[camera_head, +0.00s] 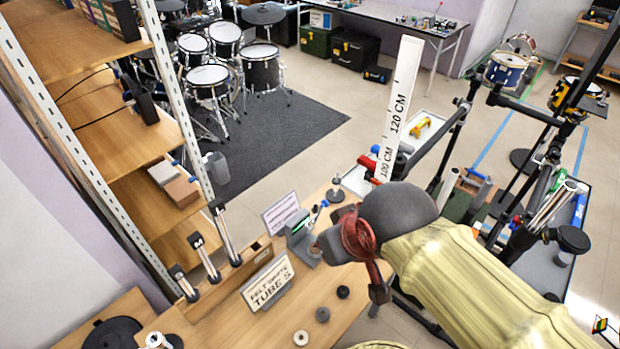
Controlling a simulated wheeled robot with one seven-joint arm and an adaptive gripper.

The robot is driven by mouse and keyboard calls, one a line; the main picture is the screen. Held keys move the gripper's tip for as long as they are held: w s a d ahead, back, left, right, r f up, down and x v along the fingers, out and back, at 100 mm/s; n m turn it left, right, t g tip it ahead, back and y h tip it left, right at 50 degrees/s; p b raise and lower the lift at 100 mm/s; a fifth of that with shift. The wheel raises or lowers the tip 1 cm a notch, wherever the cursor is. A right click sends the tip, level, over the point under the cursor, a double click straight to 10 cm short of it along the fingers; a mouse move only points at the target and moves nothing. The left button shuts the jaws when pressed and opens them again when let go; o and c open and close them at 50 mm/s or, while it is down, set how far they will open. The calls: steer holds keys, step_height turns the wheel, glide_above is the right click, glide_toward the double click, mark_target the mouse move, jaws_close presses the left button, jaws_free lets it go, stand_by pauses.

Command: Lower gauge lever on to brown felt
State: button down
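A small grey gauge (303,243) with a green face stands on the wooden table. A thin blue-tipped part (323,204) rises beside it and may be its lever. I cannot tell whether the lever is up or down. Brown felt cannot be made out for certain at the gauge. A ring-shaped pad (301,338) and a grey-brown ring (322,314) lie on the front of the table. My gripper (366,256), with red parts, is at the end of my yellow-sleeved arm, just right of the gauge. Its fingers are partly hidden, and whether it is open is unclear.
A sign reading "TUBES" (268,284) stands on the table, with a second white sign (281,213) behind. A dark pad (343,292) lies near my gripper. Upright tubes (205,258) stand at left. A tall white ruler (399,108) and black stands rise behind my arm.

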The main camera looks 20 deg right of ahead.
steer(key=shift+w, duration=0.35)
steer(key=w+d+r+m+g+h+p, duration=0.1)
steer(key=w+d+m+g+p, duration=0.2)
steer(key=w, duration=0.7)
steer(key=w+d+r+m+g+h+p, duration=0.15)
steer(key=w+m, duration=0.35)
steer(key=w, duration=0.5)
steer(key=w+d+f+m+g+h+p, duration=0.2)
steer(key=w+f+m, duration=0.4)
steer(key=w+f, duration=0.7)
steer(key=w+g+p, duration=0.1)
steer(key=p, duration=0.1)
steer(key=shift+w+d+f+p, duration=0.25)
steer(key=shift+w+f+p, duration=0.05)
steer(key=shift+f+p, duration=0.1)
